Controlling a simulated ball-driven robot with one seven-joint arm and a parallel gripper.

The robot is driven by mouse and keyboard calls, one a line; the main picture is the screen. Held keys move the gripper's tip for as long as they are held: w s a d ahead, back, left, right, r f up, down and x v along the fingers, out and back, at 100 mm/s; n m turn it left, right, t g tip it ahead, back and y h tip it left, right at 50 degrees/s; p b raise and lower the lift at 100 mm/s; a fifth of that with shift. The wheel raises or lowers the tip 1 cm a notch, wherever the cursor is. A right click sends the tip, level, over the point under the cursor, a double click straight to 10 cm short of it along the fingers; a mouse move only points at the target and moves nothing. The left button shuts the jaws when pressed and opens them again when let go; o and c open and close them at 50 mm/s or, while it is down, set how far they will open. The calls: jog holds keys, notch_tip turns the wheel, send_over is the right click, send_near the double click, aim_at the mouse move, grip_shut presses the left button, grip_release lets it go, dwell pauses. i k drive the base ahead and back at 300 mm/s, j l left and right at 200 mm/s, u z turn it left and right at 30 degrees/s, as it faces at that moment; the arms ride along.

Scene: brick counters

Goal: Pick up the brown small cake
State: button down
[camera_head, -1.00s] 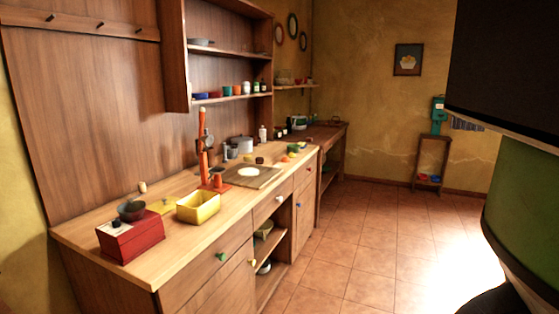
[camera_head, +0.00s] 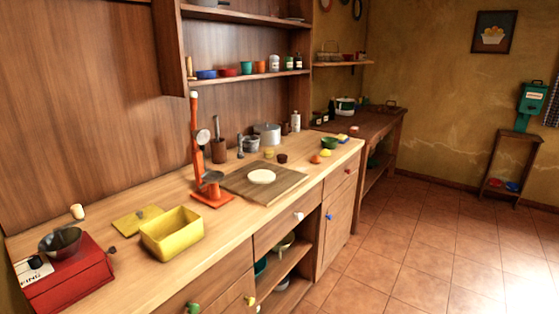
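A small dark brown round thing (camera_head: 282,158), which looks like the brown small cake, sits on the light wooden counter (camera_head: 215,232). It is just behind the cutting board (camera_head: 292,184), next to a similar small yellow one (camera_head: 268,153). It is too small in view to make out its details. A pale flat round of dough (camera_head: 262,176) lies on the board. My gripper is not in view.
The tiled floor (camera_head: 430,245) is clear.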

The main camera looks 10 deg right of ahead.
aim_at(281, 158)
jog(key=u, duration=0.3)
jog(key=i+l+u, duration=0.25)
jog(key=l+u, duration=0.2)
jog(key=i+l+u, duration=0.25)
jog(key=l, duration=0.2)
jog(key=k+j, duration=0.05)
